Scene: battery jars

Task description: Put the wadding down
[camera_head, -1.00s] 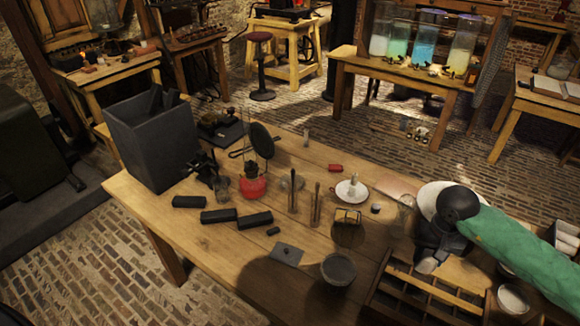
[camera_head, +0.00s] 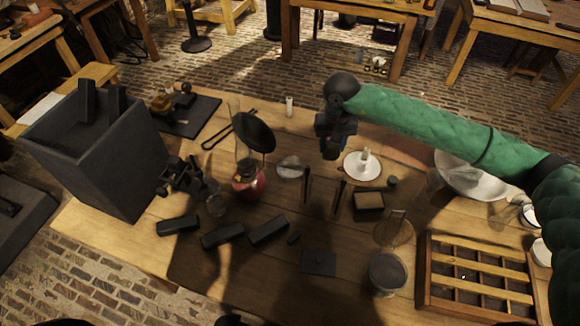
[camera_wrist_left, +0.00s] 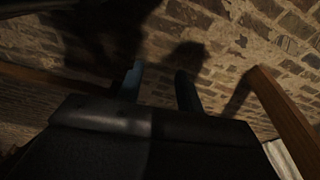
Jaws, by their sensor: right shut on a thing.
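My right gripper (camera_head: 330,151) is above the far middle of the wooden table, pointing down, left of the white candle dish (camera_head: 351,166). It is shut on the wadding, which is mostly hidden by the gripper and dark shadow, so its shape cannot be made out. I cannot tell whether it touches the table. My left gripper shows in the left wrist view (camera_wrist_left: 160,88), its two fingers apart with nothing seen between them, brick floor beyond.
A red-based lamp (camera_head: 249,186), upright rods (camera_head: 307,186) and a small square box (camera_head: 369,200) stand near the right gripper. Black blocks (camera_head: 222,236) lie in front. A tall dark bin (camera_head: 90,160) stands left.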

